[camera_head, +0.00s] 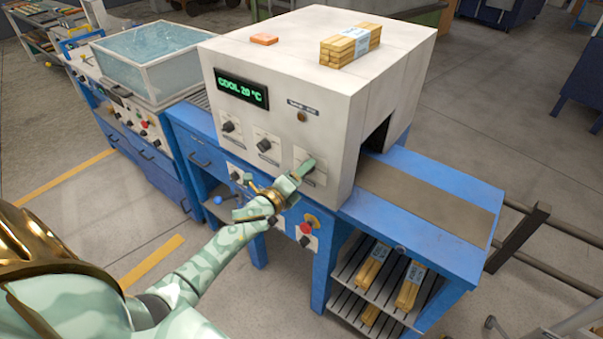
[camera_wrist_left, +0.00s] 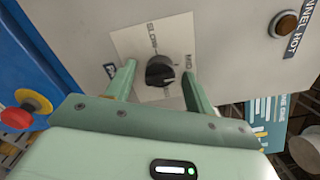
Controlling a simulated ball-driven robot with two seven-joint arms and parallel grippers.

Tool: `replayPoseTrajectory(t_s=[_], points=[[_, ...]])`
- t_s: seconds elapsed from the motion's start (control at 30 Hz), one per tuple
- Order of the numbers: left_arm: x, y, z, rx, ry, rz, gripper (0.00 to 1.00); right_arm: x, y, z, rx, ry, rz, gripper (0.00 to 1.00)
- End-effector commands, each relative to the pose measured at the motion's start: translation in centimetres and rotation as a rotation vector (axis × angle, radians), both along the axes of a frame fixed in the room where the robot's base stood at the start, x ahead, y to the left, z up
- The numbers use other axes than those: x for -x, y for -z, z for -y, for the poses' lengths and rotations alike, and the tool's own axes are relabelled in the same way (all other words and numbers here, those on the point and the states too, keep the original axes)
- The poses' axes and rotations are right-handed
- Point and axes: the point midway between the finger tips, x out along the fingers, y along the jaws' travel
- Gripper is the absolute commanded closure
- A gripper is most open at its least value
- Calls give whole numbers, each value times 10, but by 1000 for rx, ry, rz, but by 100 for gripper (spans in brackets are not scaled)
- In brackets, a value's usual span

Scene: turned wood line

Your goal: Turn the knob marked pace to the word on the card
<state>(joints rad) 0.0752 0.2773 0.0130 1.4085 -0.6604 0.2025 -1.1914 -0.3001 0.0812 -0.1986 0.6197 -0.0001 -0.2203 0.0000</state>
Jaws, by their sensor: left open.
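A black knob (camera_wrist_left: 160,72) sits on a pale plate on the oven's front. In the left wrist view SLOW reads above it and MID to its right; a dark plate (camera_wrist_left: 110,70) beside it, partly covered, seems to start with PA. My left gripper (camera_wrist_left: 158,82) is open, one finger on each side of the knob; I cannot tell whether they touch it. In the head view the left gripper (camera_head: 308,168) reaches the rightmost knob plate (camera_head: 320,160) and hides its knob. The knob's pointing direction is unclear. I cannot identify the card. My right gripper is not in view.
The white oven (camera_head: 290,60) has a green display (camera_head: 241,87) reading COOL 20 °C. Two other knobs (camera_head: 229,127) (camera_head: 264,144) sit left of the gripper, and a red button (camera_head: 306,228) lies below. A stick bundle (camera_head: 350,44) lies on top.

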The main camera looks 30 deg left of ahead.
Motion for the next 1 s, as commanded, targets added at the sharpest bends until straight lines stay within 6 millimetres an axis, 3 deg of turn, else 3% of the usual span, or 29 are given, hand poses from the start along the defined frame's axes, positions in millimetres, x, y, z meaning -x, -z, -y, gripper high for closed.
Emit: replayPoseTrajectory(t_s=[0.07, 0.2, 0.57, 1.0], points=[[0, 0, 0, 0, 0, 0, 52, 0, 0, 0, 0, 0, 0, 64], [0, 0, 0, 1, 0, 0, 91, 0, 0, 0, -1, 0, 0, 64], [0, 0, 0, 35, 0, -4, 91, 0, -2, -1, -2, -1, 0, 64], [1, -1, 0, 344, -2, -29, 91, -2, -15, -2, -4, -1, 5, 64]])
